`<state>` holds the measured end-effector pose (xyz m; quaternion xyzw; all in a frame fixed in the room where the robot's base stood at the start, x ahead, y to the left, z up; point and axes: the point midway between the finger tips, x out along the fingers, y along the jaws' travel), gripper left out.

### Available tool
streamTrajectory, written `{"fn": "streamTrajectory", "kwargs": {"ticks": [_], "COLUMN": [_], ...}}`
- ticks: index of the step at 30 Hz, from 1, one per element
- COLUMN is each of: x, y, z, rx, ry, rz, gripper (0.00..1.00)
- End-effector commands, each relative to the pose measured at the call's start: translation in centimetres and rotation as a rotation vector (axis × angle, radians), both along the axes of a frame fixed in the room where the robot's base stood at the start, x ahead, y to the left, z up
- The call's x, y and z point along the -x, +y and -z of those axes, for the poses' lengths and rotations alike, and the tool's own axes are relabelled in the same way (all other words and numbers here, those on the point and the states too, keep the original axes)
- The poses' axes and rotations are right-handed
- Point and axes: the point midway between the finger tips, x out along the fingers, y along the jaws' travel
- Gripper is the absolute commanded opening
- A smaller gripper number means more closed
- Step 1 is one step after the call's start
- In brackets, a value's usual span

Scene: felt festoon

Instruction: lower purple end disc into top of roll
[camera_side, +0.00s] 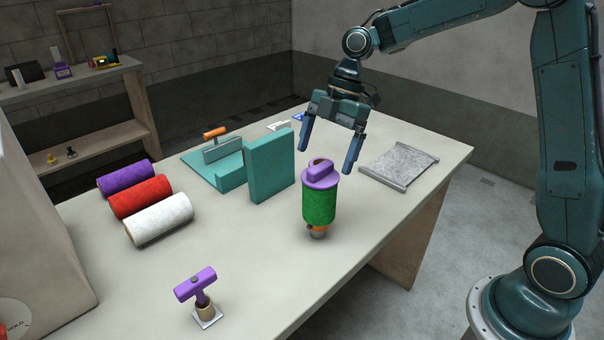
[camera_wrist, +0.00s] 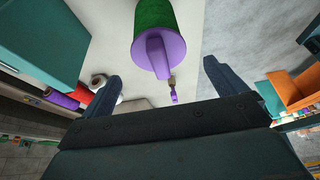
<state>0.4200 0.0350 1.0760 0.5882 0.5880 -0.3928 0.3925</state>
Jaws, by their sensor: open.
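A green felt roll (camera_side: 319,207) stands upright on a small stand with an orange part (camera_side: 316,229) near the table's right edge. The purple end disc (camera_side: 321,177), with a raised grip bar, sits on top of the roll and looks level. In the wrist view the purple disc (camera_wrist: 159,56) is ahead of the jaws, with the green roll (camera_wrist: 153,14) beyond it. My gripper (camera_side: 327,157) is open and empty above the disc, its fingers apart on either side and not touching it. Whether the disc is fully seated inside the roll is hidden.
A teal upright block (camera_side: 271,166) and a teal fixture with an orange handle (camera_side: 216,145) stand left of the roll. Purple, red and white rolls (camera_side: 159,219) lie further left. A purple-handled tool (camera_side: 197,286) stands in front. A grey felt sheet (camera_side: 399,166) lies at right.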

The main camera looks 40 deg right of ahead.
Motion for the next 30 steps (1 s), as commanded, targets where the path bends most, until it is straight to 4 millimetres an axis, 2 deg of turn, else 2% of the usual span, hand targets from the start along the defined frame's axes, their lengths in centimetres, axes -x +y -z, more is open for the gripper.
{"fn": "streamTrajectory", "kwargs": {"ticks": [6, 15, 30], "x": [-0.1, 0.0, 0.0], "y": [-1.4, -2.7, -3.8], "z": [-3.2, -6.4, -9.0], "rx": [0.001, 0.001, 0.001], "ry": [-0.004, -0.003, 0.000], "rz": [0.002, 0.000, -0.001], "gripper": [0.97, 0.97, 0.97]}}
